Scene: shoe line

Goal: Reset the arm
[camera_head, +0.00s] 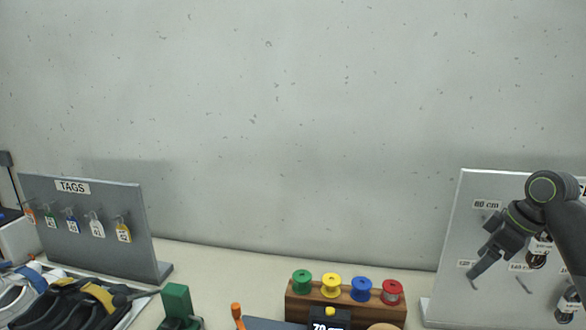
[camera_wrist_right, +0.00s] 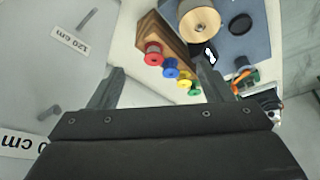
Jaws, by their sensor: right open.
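My right gripper (camera_head: 483,266) is raised at the right in the head view, in front of a grey board (camera_head: 452,225) with length labels. In the right wrist view its two fingers (camera_wrist_right: 160,85) stand wide apart with nothing between them. My right arm comes in from the right edge and hides part of the board. My left gripper is not in view.
A wooden rack (camera_head: 368,308) holds green, yellow, blue and red spools. A grey TAGS board (camera_head: 90,230) with several hanging tags stands at the left. Shoes (camera_head: 75,308) lie in front of it. A green block (camera_head: 176,302) stands near the front edge.

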